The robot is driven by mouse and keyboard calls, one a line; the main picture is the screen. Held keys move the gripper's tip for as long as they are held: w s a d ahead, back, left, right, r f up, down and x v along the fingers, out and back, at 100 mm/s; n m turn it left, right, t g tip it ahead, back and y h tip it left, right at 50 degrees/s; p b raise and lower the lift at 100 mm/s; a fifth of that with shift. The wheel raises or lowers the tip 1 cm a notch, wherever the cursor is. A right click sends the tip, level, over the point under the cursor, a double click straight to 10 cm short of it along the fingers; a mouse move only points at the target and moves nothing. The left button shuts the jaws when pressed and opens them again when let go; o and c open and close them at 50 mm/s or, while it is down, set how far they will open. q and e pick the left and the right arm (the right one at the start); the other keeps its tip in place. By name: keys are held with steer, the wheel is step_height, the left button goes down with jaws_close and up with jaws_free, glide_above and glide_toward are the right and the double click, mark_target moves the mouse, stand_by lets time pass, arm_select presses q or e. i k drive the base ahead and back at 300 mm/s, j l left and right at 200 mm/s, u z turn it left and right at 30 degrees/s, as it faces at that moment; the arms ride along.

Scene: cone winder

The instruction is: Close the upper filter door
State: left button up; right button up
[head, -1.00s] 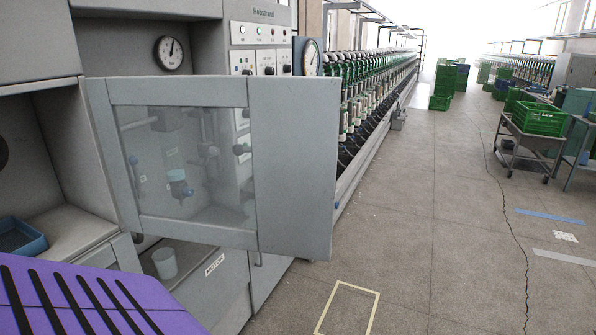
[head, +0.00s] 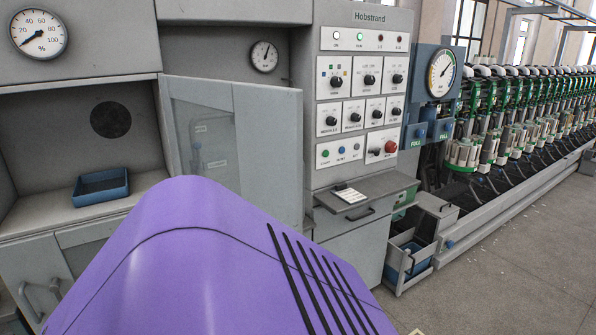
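The grey filter door (head: 268,150) with a clear window (head: 207,145) is left of centre in the head view. It stands swung out from the cabinet, and the recess behind it shows above its top edge. Its left edge is beside the open left compartment, and its right edge is near the control panel. I cannot tell its exact angle. A large purple part, which seems to be mine, covers its lower portion. Neither of my grippers shows, and I see no contact with the door.
The control panel (head: 362,85) with knobs and a red button stands right of the door, above a small shelf (head: 365,190). A blue tray (head: 101,188) sits in the left compartment. An open lower drawer (head: 408,262) juts out at right.

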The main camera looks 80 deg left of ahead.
mark_target(269, 118)
steer(key=i+u, duration=0.2)
steer(key=u, duration=0.2)
steer(key=i+u, duration=0.15)
steer(key=u, duration=0.25)
steer(key=i+u, duration=0.2)
steer(key=u, duration=0.2)
steer(key=i+l+u, duration=0.1)
steer(key=u, duration=0.3)
steer(key=i+u, duration=0.15)
steer(key=u, duration=0.25)
steer(key=i+l+u, duration=0.1)
steer(key=u, duration=0.3)
steer(key=i+l+u, duration=0.1)
steer(key=l+u, duration=0.25)
steer(key=u, duration=0.4)
steer(key=i+l, duration=0.05)
